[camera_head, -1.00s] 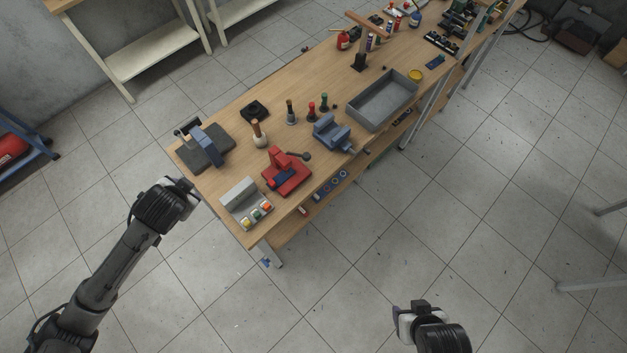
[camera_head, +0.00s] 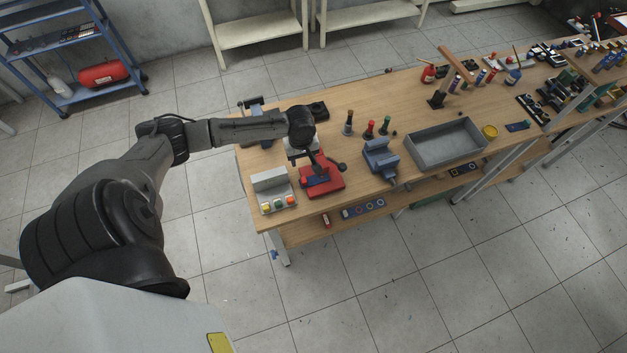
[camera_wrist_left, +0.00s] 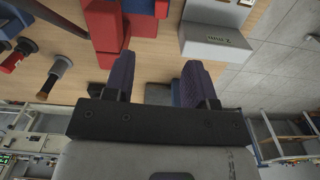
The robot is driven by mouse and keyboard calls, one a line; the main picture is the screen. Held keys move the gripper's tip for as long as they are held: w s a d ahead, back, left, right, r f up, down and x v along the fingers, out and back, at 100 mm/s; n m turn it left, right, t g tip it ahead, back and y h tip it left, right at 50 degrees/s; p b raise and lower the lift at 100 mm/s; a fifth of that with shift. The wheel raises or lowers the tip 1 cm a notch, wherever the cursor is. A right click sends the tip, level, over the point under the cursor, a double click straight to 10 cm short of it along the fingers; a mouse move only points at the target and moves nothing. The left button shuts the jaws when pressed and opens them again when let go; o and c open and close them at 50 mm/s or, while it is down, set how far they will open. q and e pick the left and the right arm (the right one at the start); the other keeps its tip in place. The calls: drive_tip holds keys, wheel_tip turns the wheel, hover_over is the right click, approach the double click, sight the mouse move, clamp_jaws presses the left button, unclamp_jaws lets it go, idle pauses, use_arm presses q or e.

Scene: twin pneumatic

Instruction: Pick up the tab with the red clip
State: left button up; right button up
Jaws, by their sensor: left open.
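A red clamp-like fixture (camera_head: 323,186) with a dark blue piece on it sits on the workbench near its front left end. I cannot tell clearly which part is the tab or the clip. My left gripper (camera_head: 303,157) is just behind and above this fixture, partly hiding it. In the left wrist view, the left gripper (camera_wrist_left: 157,78) has its two purple-grey fingers spread apart. Red parts (camera_wrist_left: 143,26) and a blue piece (camera_wrist_left: 104,25) show beyond the fingers. The gripper holds nothing that I can see. My right gripper is not in view.
A grey box with coloured buttons (camera_head: 270,184) stands left of the red fixture. A blue vise (camera_head: 380,158) and a grey tray (camera_head: 411,157) are to its right. Several upright handled tools, including a red one (camera_head: 369,130), stand behind. The bench front edge is close.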

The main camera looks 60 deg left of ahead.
use_arm(q)
hover_over(304, 180)
drive_tip(key=shift+n, duration=0.4)
drive_tip(key=f, duration=0.7)
drive_tip(key=shift+w+a+f+b, duration=0.1)
drive_tip(key=shift+a+f+b, duration=0.15)
drive_tip(key=shift+f+b, duration=0.1)
drive_tip(key=shift+d+f, duration=0.15)
drive_tip(key=shift+f, duration=2.9)
clamp_jaws()
drive_tip(key=shift+r, duration=0.1)
